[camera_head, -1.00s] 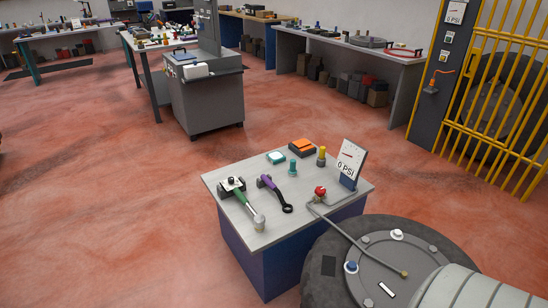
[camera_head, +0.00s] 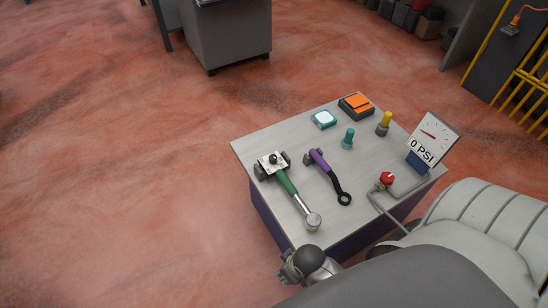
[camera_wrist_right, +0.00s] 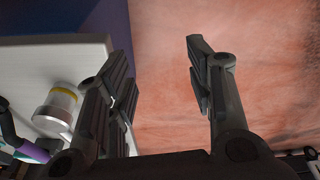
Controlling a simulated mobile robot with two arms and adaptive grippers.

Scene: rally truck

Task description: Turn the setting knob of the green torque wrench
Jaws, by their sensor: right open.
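The green torque wrench (camera_head: 286,183) lies on the small grey-topped table. A dark round piece on a white plate is at its far end, and a silver cylindrical end (camera_head: 313,221) points to the near edge. My right gripper (camera_head: 290,268) is just off the near edge, apart from the wrench. In the right wrist view, the open, empty fingers (camera_wrist_right: 160,75) have red floor between them. A silver cylinder with a yellow band (camera_wrist_right: 56,108) stands left of them and seems to be the wrench's silver end. My left gripper is out of view.
The table top (camera_head: 262,142) also holds a purple-handled wrench (camera_head: 318,160), a teal fitting (camera_head: 348,138), a yellow-topped fitting (camera_head: 384,123), an orange-and-black box (camera_head: 357,106), a teal-and-white box (camera_head: 323,119) and a gauge (camera_head: 432,138) with a red knob (camera_head: 387,179). Floor to the left is clear.

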